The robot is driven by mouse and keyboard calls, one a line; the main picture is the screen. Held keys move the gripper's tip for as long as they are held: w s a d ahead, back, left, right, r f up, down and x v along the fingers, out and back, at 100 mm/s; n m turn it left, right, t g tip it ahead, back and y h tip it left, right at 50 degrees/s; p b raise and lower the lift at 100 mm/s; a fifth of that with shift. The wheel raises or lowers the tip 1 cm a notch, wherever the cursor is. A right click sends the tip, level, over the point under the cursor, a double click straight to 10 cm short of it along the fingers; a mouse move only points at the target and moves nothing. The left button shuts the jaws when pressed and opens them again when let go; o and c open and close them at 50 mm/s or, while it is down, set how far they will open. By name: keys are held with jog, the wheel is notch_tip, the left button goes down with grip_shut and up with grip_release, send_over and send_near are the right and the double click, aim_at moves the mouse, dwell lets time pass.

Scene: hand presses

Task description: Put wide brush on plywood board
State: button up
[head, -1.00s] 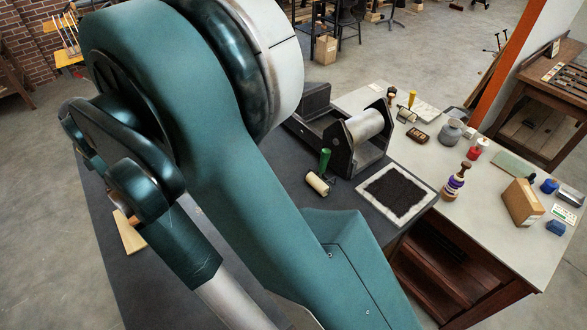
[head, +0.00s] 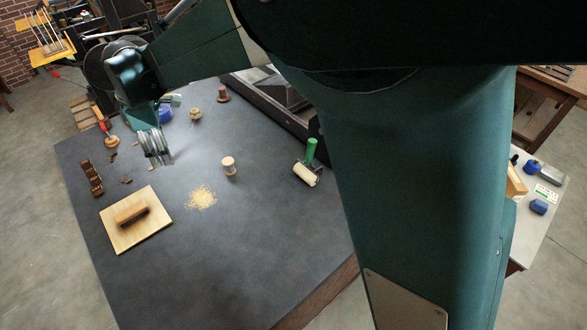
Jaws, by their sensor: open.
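A pale plywood board (head: 160,237) lies flat at the left of the dark table. A brown oblong thing (head: 131,211) lies on it, near its middle; it may be the wide brush, but it is too small to be sure. A tool with an orange-red handle (head: 99,113) lies farther back at the table's left edge; I cannot make out its kind. My gripper (head: 164,159) is open above the table, behind and to the right of the board, and apart from it. I see nothing held in it, though its fingertips are small and blurred.
A brown wooden block (head: 91,178) stands behind the board. A pale shavings heap (head: 201,197), a small jar (head: 229,166) and a green-handled roller (head: 307,168) lie to the right. The front of the table is clear. My arm hides much of the right side.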

jog(key=d+r+m+t, duration=0.1)
jog(key=d+r+m, duration=0.3)
jog(key=d, duration=0.9)
jog(key=w+d+r+m+t, duration=0.1)
jog(key=d+r+m, duration=0.25)
jog(key=d, duration=0.85)
jog(key=d+r+m+t, duration=0.1)
jog(key=d+r+m, duration=0.25)
jog(key=d, duration=0.95)
jog(key=s+d+f+m+t, duration=0.1)
jog(key=s+d+m, duration=0.2)
jog(key=d, duration=0.6)
jog(key=s+d+f+m+t, duration=0.1)
jog(key=s+d+m, duration=0.3)
jog(key=s+d, duration=0.4)
jog(key=s+d+f+m+t+h, duration=0.1)
jog(key=s+d+f+m, duration=0.2)
jog(key=d, duration=0.7)
jog(key=s+m, duration=0.1)
jog(key=s, duration=0.1)
jog(key=shift+s+d, duration=0.2)
jog(key=shift+s, duration=0.15)
